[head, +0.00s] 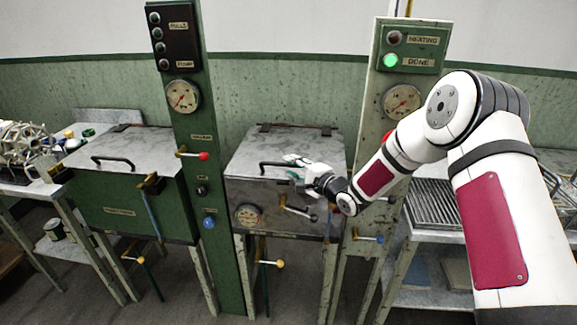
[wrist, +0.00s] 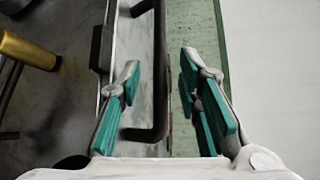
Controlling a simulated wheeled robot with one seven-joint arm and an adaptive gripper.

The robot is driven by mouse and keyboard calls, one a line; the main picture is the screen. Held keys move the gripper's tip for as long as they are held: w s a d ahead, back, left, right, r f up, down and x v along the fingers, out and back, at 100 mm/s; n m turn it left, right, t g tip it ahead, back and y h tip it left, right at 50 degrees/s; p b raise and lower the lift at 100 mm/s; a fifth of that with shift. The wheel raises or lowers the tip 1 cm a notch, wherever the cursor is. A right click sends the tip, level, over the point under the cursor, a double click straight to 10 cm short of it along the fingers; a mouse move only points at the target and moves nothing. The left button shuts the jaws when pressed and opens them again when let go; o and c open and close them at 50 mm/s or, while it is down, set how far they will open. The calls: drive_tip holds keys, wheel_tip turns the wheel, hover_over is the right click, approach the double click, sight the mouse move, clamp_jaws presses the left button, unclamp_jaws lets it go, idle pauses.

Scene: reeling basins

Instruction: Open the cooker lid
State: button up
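The cooker (head: 248,190) is the grey metal box in the middle, with a gauge on its front. Its lid (head: 240,150) lies flat and closed on top. A black bar handle (head: 270,164) runs along the lid's front part; my gripper partly hides its right end. My gripper (head: 294,168) is at that handle, reaching in from the right. In the wrist view, my gripper (wrist: 160,62) has its two teal-padded fingers apart, with the black handle (wrist: 160,85) between them. Gaps show on both sides of the handle, so the fingers do not appear closed on it.
A black lever (head: 298,210) sticks out from the cooker's front. A green lamp (head: 390,60) is lit at "DONE" on the right post. A green post (head: 205,120) with a red-knobbed lever (head: 203,156) and a second lidded basin (head: 125,190) stand left. A slatted rack (head: 435,203) is right.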

drive_tip(key=shift+x, duration=1.2)
clamp_jaws()
drive_tip(key=shift+r, duration=0.1)
